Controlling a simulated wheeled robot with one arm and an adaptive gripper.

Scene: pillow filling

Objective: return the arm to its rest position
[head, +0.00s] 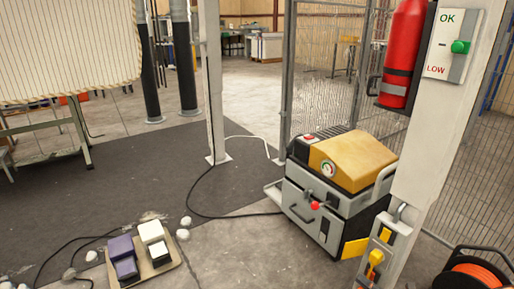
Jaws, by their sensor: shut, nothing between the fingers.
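Neither my arm nor my gripper shows in the head view, so its pose and fingers cannot be seen. The view holds a workshop floor with a yellow and grey machine (345,185) at the centre right. The machine has a gauge and a red knob on its front. A board (90,260) with a purple pedal and a white pedal lies on the floor at the lower left.
A white post (430,150) at the right carries an OK/LOW panel (452,45). A red fire extinguisher (403,55) hangs beside it. An orange reel (475,275) is at the lower right. Cables cross the floor. A striped fabric piece (65,50) is at upper left.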

